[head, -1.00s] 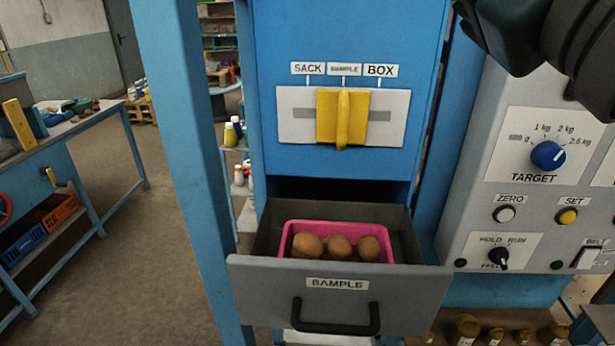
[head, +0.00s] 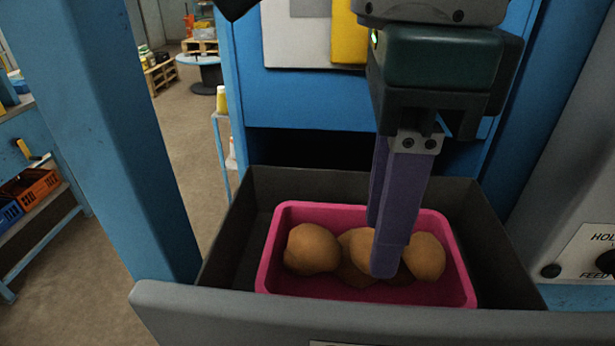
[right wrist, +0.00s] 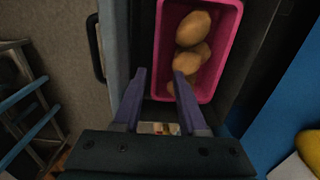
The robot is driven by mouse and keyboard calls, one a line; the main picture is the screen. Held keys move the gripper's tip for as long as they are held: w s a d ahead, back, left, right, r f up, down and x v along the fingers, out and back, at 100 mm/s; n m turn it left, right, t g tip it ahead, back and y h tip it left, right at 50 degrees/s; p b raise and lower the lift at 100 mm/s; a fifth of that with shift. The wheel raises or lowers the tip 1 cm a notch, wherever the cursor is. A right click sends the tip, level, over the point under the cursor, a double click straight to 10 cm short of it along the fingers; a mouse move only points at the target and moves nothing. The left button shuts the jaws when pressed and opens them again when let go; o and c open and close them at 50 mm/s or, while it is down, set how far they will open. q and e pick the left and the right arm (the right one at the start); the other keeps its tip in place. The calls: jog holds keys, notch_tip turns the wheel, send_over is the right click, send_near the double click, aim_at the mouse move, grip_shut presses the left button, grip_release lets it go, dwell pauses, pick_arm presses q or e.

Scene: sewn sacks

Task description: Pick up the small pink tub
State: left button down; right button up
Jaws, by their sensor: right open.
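The small pink tub (head: 275,240) sits inside the open grey drawer (head: 235,225) and holds several round brown potatoes (head: 312,249). My right gripper (head: 381,250) points down over the tub, its purple fingers covering part of the potatoes in the head view. In the right wrist view the fingers (right wrist: 160,72) are apart with nothing held. There the tub's left wall (right wrist: 158,45) lies in line with the gap between the fingertips, and the right finger overlaps the tub. I cannot tell whether the fingertips are below the rim. My left gripper is not in view.
The blue cabinet (head: 300,100) rises behind the drawer. A blue post (head: 120,140) stands to the left and a grey control panel (head: 575,200) to the right. The drawer's black handle (right wrist: 96,48) shows in the right wrist view.

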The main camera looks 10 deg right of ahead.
aim_at(367, 295)
jog(key=f+p, duration=0.1)
jog(key=f, duration=0.2)
jog(key=shift+s+f, duration=0.2)
notch_tip(367, 295, down, 3)
jog(key=p, duration=0.3)
jog(key=shift+s+r, duration=0.1)
notch_tip(367, 295, down, 2)
jog(key=shift+a+f, duration=0.1)
jog(key=shift+f, duration=0.3)
grip_shut()
dwell(0.6)
